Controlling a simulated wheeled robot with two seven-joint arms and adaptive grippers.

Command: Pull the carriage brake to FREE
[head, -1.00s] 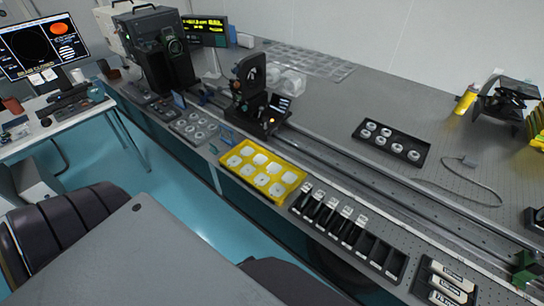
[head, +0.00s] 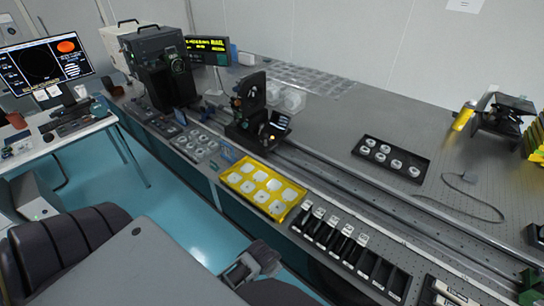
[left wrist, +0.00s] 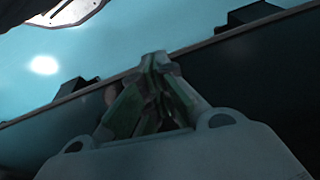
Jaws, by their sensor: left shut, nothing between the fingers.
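The dark carriage (head: 246,118) stands upright on the long rail, left of centre in the head view. A small lit panel (head: 279,119) is on its right side. The brake and its setting are too small to make out. My left gripper (head: 268,252) is low in the head view, in front of the bench edge and well below the carriage. In the left wrist view its green fingers (left wrist: 155,62) meet at the tips with nothing between them. A green part, apparently my right gripper (head: 531,280), shows at the lower right edge; its fingers are unclear.
The rail (head: 400,203) runs along the bench to the lower right. A yellow tray (head: 238,183) and a black slotted rack (head: 372,269) line the front edge near the carriage. A black tray of round parts (head: 361,152) lies behind the rail. A chair (head: 70,250) is at lower left.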

